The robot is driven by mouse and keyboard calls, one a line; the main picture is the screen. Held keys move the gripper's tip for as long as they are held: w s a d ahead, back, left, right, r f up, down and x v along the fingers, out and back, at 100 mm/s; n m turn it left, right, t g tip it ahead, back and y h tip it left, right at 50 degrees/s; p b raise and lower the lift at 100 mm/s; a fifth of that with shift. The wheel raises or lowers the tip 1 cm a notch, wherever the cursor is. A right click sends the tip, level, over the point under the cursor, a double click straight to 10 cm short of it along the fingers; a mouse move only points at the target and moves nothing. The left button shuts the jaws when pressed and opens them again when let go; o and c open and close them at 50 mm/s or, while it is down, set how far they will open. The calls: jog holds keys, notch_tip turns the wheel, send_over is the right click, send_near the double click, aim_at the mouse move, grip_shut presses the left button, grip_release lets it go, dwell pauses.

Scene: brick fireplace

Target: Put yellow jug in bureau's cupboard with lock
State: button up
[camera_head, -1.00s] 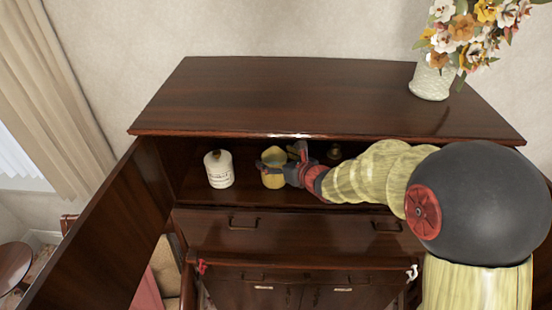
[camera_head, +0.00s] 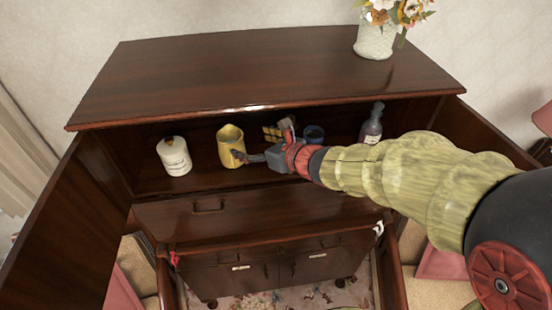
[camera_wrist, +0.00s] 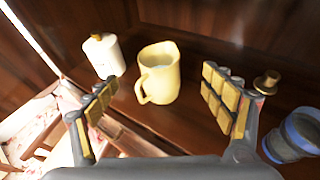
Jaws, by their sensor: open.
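The yellow jug (camera_head: 231,147) stands upright on the shelf inside the open upper cupboard of the dark wood bureau (camera_head: 260,75). In the wrist view the jug (camera_wrist: 160,74) stands beyond my fingertips, roughly between them, with its handle toward the lower left. My gripper (camera_head: 259,146) is at the shelf, just right of the jug in the head view. Its padded fingers (camera_wrist: 165,105) are spread apart with nothing between them. The open door (camera_head: 66,215) stands at the left. I cannot make out a lock.
A white lidded canister (camera_head: 174,156) stands left of the jug. A blue cup (camera_head: 314,134) and a purple bottle (camera_head: 371,124) stand to the right; a small brass item (camera_wrist: 266,82) shows in the wrist view. A flower vase (camera_head: 375,42) is on top. Drawers are below.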

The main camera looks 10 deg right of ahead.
jog(key=s+a+r+n+g, duration=0.2)
jog(key=s+n, duration=0.6)
jog(key=n, duration=0.1)
jog(key=s+a+r+n+g, duration=0.1)
jog(key=s+r+n+g, duration=0.15)
jog(key=s+n, duration=0.55)
jog(key=s+d+f+n+g+h, duration=0.1)
jog(key=s+d+n+h, duration=0.6)
jog(key=s+d+n, duration=0.5)
jog(key=d+n, duration=0.1)
jog(key=d, duration=0.3)
jog(key=shift+s+d+f, duration=0.15)
jog(key=shift+s+d, duration=0.1)
jog(key=shift+s, duration=0.1)
notch_tip(320, 180, down, 30)
jog(key=b, duration=2.9)
jog(key=shift+b, duration=0.35)
